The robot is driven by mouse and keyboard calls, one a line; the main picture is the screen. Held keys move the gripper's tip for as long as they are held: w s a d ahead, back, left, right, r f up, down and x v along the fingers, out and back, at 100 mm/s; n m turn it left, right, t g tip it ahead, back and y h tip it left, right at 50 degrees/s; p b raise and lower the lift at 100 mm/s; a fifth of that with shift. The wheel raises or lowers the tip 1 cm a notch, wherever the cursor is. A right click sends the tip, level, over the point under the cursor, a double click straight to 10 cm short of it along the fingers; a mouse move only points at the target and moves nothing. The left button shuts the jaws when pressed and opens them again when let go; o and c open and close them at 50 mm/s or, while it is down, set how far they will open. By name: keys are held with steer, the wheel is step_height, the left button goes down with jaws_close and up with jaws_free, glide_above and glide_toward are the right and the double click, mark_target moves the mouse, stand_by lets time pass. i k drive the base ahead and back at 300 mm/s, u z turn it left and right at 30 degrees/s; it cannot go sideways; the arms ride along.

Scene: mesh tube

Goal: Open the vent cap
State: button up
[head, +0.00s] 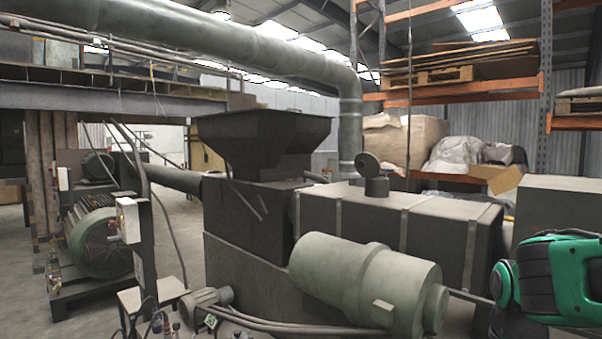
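The vent is a short dark cylinder (377,187) on top of the long grey boxed housing, right of the hopper. A round dark disc that looks like the vent cap (368,162) stands tilted up at the cylinder's upper left, its flat face turned partly towards me. It appears raised off the cylinder's top, but it is too small to make out a hinge or handle. My green arm (565,275) shows at the right edge, in front of the machine and well right of the vent. My gripper is not visible.
A dark hopper (264,140) rises left of the vent. A large grey motor cylinder (368,280) lies in front of the housing (425,225). A thick overhead pipe (349,125) drops behind the vent. A green motor (100,240) stands at left, and orange racking (470,90) at back right.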

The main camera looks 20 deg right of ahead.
mark_target(367, 164)
steer(key=u, duration=0.85)
steer(key=i, duration=0.9)
steer(key=z, duration=1.1)
